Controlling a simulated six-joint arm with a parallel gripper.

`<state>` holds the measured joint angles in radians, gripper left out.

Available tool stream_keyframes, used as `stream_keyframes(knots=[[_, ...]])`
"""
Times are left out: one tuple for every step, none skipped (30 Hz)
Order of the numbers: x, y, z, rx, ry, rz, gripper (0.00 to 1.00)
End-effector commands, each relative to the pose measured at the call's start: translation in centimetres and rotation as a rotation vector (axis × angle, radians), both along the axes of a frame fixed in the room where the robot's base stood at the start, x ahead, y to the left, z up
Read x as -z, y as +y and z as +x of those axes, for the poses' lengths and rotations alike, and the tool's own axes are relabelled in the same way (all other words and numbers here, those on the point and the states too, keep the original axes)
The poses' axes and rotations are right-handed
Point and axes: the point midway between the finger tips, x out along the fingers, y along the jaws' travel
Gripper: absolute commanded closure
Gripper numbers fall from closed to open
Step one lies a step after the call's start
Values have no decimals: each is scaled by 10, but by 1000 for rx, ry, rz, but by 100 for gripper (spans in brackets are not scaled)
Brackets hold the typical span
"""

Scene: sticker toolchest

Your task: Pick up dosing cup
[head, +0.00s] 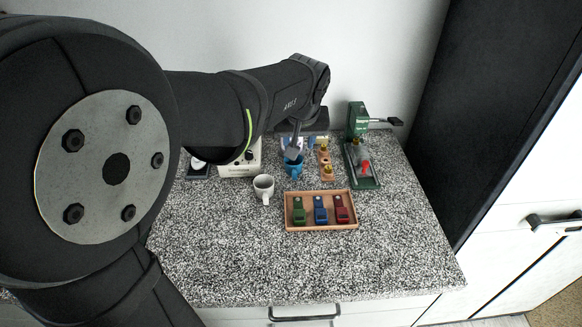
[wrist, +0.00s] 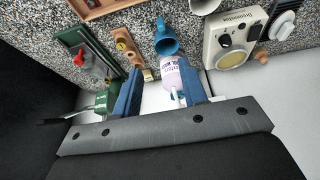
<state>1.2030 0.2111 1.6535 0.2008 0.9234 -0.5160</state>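A blue cup (head: 293,172), which fits the dosing cup best, stands at the back of the counter. It also shows in the wrist view (wrist: 167,42), just beyond the fingertips, with its opening visible. My gripper (wrist: 160,68) is open, its two blue fingers wide apart with nothing clamped. A pale lavender bottle (wrist: 172,76) with a printed label shows between the fingers, nearer the right one; I cannot tell whether it touches. In the head view my gripper (head: 293,153) is over the cup's back edge and partly hides the bottle.
A white mug (head: 263,188) stands left of the cup. A wooden tray (head: 320,225) holds green, blue and red items in front. A wooden block with brass parts (head: 326,163) and a green press (head: 359,150) stand right. A cream device (head: 240,165) is left. The front counter is clear.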

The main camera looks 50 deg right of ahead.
Motion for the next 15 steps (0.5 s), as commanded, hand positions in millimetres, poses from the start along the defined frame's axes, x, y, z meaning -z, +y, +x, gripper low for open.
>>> stream_keyframes(knots=[[9, -2, 2, -1, 2, 5, 61], [14, -3, 4, -1, 2, 5, 61], [22, -5, 6, -1, 2, 6, 61], [29, -7, 8, -1, 2, 6, 61], [35, -9, 10, -1, 3, 7, 61], [43, -11, 13, -2, 4, 6, 61], [49, -13, 15, -2, 4, 6, 61], [55, -14, 16, -2, 3, 5, 61], [63, -16, 19, -2, 5, 7, 61], [69, -18, 20, -1, 5, 5, 61], [74, -20, 22, -1, 4, 7, 61], [81, -22, 24, 0, 4, 5, 61], [86, -23, 25, 0, 4, 6, 61], [90, -24, 26, 0, 4, 6, 61], [95, -26, 28, 0, 4, 4, 61]])
